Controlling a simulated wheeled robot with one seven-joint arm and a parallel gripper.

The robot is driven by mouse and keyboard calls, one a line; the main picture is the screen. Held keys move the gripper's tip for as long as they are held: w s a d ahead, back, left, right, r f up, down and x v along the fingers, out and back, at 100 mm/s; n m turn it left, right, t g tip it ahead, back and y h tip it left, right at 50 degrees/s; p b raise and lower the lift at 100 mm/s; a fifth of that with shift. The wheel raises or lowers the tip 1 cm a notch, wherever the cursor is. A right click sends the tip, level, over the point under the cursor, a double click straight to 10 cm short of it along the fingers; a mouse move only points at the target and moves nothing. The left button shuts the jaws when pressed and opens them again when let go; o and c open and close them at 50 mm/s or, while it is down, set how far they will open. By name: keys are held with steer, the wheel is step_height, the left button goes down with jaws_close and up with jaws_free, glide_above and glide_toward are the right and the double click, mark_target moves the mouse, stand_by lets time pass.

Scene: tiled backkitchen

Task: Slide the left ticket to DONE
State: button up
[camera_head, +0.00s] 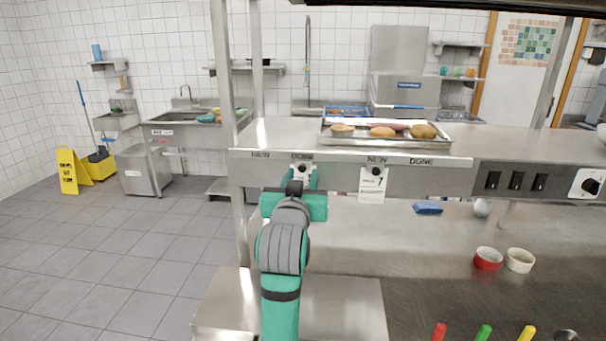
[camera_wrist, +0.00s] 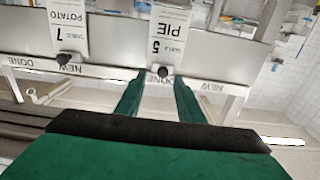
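The left ticket, white and reading PIE and 5 upside down in the wrist view (camera_wrist: 167,32), hangs from a dark knob on the steel rail (camera_head: 340,158). Its knob is at the DONE label, right of the left NEW label in the head view, where my arm hides most of the ticket. My gripper (camera_wrist: 160,77) is in front of it, with its two green fingers apart on either side of the knob and a visible gap to it. In the head view my gripper (camera_head: 301,172) is just below that DONE label.
The right ticket (camera_head: 372,187), marked 7, hangs at the right NEW label. A tray (camera_head: 385,143) of food stands on the shelf above. A red ramekin (camera_head: 488,259) and a white ramekin (camera_head: 520,260) stand on the counter below. Black switches (camera_head: 516,181) are at the right.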

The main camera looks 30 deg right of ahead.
steer(key=v, duration=0.8)
steer(key=shift+d, duration=0.1)
